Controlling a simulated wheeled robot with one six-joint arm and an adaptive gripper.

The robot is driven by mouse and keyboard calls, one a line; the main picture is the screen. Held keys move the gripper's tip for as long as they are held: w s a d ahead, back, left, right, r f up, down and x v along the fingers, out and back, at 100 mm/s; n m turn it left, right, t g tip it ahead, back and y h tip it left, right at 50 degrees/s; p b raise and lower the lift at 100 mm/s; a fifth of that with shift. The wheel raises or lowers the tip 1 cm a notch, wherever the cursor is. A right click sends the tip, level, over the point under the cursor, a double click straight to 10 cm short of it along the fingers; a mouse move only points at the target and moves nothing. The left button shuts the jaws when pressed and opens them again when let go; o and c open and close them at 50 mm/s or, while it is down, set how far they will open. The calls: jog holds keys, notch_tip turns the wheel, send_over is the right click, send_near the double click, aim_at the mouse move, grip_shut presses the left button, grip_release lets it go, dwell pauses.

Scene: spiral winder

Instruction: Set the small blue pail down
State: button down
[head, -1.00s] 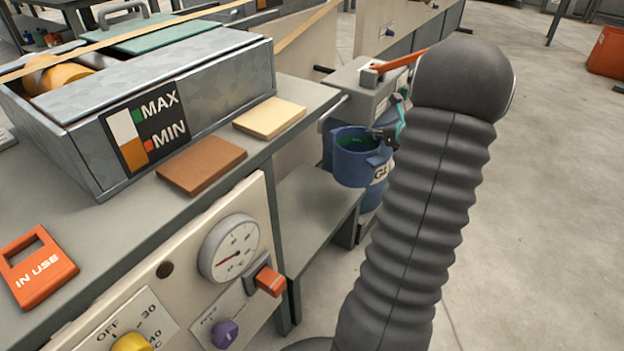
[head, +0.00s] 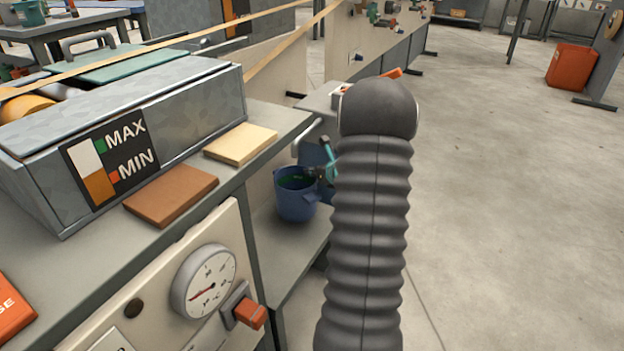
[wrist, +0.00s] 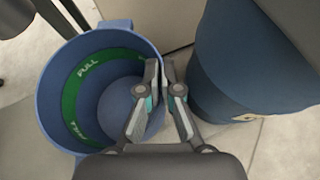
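The small blue pail (head: 296,206) is upright at the lower grey shelf (head: 292,246), left of my arm in the head view. I cannot tell whether its base touches the shelf. My gripper (wrist: 161,72) is closed on the pail's right-hand wall, with one finger inside and one outside. In the head view my gripper (head: 318,173) is partly hidden behind my arm.
A large dark blue drum (wrist: 222,85) stands close to the right of my fingers. The bench holds a metal box (head: 200,100), a brown block (head: 171,194) and a cream block (head: 241,143). A gauge (head: 205,284) and orange switch (head: 250,314) face the front. Open floor lies right.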

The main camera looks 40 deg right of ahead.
jog(key=shift+f, duration=1.15)
jog(key=shift+f, duration=0.15)
jog(key=c, duration=1.3)
grip_release()
jog(key=shift+r, duration=0.25)
jog(key=v, duration=1.2)
jog(key=shift+f, duration=0.15)
